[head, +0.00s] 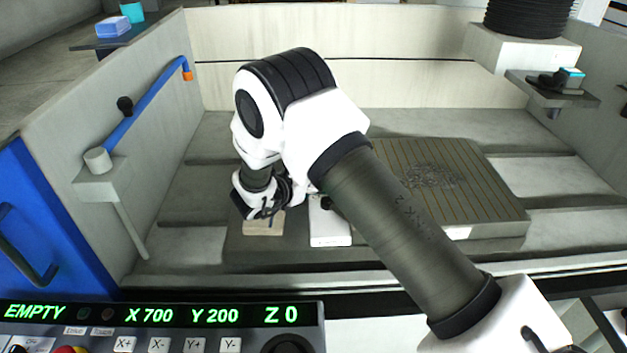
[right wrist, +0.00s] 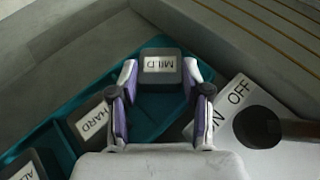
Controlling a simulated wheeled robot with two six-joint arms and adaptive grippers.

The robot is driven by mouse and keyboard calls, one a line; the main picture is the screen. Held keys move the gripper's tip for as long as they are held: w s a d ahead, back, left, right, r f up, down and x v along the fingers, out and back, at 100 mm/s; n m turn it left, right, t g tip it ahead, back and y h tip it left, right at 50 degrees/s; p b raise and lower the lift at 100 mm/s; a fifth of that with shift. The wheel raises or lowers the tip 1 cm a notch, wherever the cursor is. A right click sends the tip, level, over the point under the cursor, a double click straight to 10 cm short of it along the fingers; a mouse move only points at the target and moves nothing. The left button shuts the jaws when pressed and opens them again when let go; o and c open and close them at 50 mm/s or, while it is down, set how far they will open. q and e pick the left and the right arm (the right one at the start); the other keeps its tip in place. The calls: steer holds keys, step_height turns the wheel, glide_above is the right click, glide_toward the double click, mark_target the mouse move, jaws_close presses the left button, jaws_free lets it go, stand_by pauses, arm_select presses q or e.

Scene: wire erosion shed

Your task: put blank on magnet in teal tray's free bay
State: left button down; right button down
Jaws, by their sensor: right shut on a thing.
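In the head view the gripper (head: 262,210) points down left of the magnet, hiding the tray. The magnet (head: 450,185) is a striped plate with a dark squiggly patch and no block visible on it.
A white ON/OFF panel (right wrist: 228,112) with a dark knob is close right of the gripper. A tan block (head: 263,226) is by the gripper. Grey tank walls surround the area; a blue-handled arm (head: 145,105) is on the left wall. My forearm covers the magnet's left part.

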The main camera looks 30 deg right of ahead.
steer(key=c, duration=0.8)
jaws_free()
steer(key=shift+f, duration=0.1)
steer(key=v, duration=0.9)
steer(key=shift+a+r, duration=0.15)
steer(key=shift+r, duration=0.15)
steer(key=p, duration=0.1)
steer(key=r+p, duration=0.1)
steer(key=p, duration=0.1)
steer(key=shift+a+r, duration=0.3)
steer(key=shift+r, duration=0.05)
steer(key=p, duration=0.3)
steer(key=a+p, duration=0.1)
steer(key=p, duration=0.2)
steer(key=shift+s+a, duration=0.15)
steer(key=shift+s, duration=0.2)
steer(key=shift+a+f+p, duration=0.25)
steer(key=shift+p, duration=0.05)
steer(key=shift+f, duration=0.15)
